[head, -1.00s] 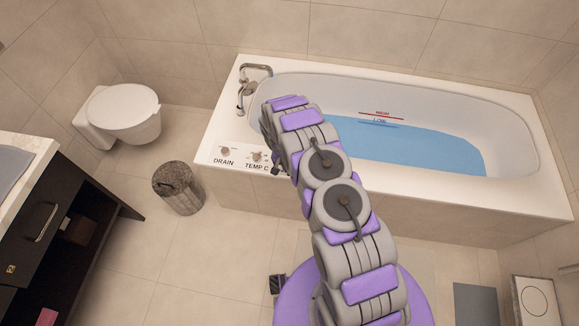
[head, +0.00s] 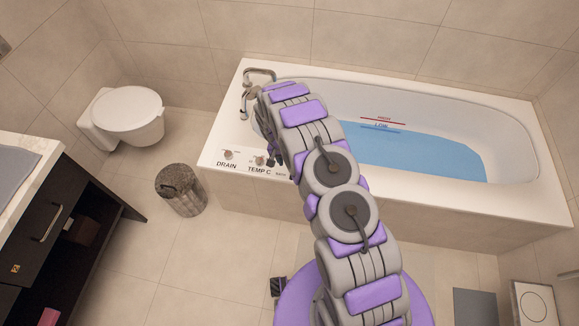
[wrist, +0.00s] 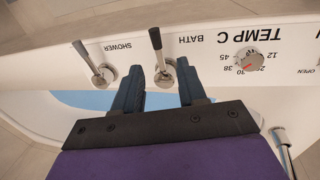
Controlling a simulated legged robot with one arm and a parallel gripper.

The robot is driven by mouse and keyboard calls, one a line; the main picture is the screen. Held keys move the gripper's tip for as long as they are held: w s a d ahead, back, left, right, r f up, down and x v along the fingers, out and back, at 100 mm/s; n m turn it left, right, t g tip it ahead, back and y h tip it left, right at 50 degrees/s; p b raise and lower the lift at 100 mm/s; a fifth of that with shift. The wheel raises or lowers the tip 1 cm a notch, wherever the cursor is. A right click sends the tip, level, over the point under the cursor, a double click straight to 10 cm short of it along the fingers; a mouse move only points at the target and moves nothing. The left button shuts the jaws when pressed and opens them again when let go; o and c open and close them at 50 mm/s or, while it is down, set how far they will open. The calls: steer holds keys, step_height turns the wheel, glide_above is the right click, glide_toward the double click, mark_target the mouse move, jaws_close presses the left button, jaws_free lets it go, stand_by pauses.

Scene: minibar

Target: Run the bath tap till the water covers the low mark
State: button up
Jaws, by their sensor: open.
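The bathtub (head: 540,190) holds blue water (head: 420,152). On its inner wall, the blue LOW mark (head: 381,127) lies right by the water's upper edge; I cannot tell exactly whether it is covered. The red HIGH mark (head: 383,119) is above the water. The tap (head: 259,73) is at the tub's left end, partly behind my arm. In the wrist view, the BATH lever (wrist: 156,42) stands on the rim with its base near the fingertips. My gripper (wrist: 160,84) is open, one finger on each side below that base; contact is unclear.
The SHOWER lever (wrist: 87,58) stands left of the BATH lever, and the TEMP C dial (wrist: 248,60) is to the right. The DRAIN knob (head: 228,154) is on the rim. A bin (head: 181,190), toilet (head: 128,115) and dark cabinet (head: 60,230) stand left. Floor is clear between bin and tub.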

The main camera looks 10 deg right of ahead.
step_height(320, 180, up, 9)
steer(key=a+p, duration=0.1)
steer(key=shift+w+a, duration=0.2)
steer(key=shift+a, duration=0.2)
steer(key=s+d+r, duration=0.3)
steer(key=s+r, duration=0.2)
steer(key=r, duration=0.4)
steer(key=s+d+r+n, duration=0.1)
steer(key=s+d+r, duration=0.1)
steer(key=s+r, duration=0.5)
steer(key=s+d+r, duration=0.2)
steer(key=d+r, duration=0.1)
steer(key=r, duration=0.8)
steer(key=s+r, duration=0.3)
steer(key=s, duration=0.6)
steer(key=s+r+n+y, duration=0.1)
steer(key=s+r, duration=0.2)
steer(key=s, duration=0.7)
steer(key=s+d+r+n+g+y, duration=0.1)
steer(key=s+r, duration=0.2)
steer(key=s, duration=0.6)
steer(key=shift+s+r, duration=0.3)
steer(key=shift+s, duration=0.05)
